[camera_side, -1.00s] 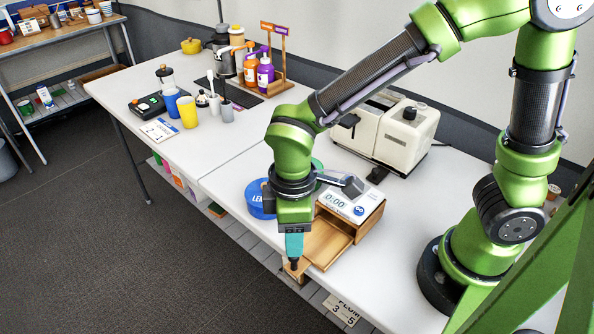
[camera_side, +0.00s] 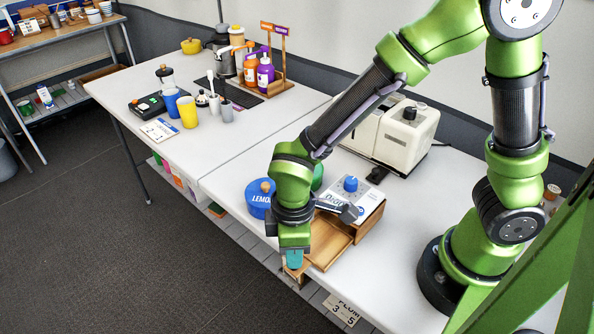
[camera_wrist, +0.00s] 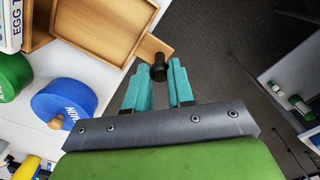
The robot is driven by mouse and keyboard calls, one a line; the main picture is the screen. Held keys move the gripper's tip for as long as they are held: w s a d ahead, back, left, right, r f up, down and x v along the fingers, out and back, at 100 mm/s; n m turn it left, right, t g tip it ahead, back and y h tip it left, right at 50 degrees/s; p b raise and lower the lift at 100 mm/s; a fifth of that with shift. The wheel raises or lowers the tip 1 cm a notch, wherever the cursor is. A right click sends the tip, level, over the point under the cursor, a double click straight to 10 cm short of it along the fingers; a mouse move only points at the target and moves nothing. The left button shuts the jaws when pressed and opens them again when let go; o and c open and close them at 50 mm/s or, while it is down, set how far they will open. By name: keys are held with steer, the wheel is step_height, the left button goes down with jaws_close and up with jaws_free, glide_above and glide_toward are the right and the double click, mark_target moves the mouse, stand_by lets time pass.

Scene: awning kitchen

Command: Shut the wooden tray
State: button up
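The wooden tray (camera_side: 331,246) is a drawer standing pulled out from its wooden housing (camera_side: 368,222) near the table's front edge. Its empty floor shows in the wrist view (camera_wrist: 100,27). A wooden tab with a dark knob (camera_wrist: 158,68) sticks out from its front edge. My gripper (camera_side: 293,262) is low over the table's front edge at the tray's front, hiding part of it. In the wrist view the teal fingers (camera_wrist: 161,77) are apart, with a gap between them, and the knob is at their tips. Whether they touch it is unclear.
A blue lemon tin (camera_side: 260,200) stands left of the housing, with a green tin (camera_wrist: 12,75) beside it. A cream machine (camera_side: 400,135) stands behind.

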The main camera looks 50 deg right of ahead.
jaws_close()
steer(key=shift+d, duration=0.1)
glide_above(326, 237)
steer(key=o, duration=0.8)
jaws_free()
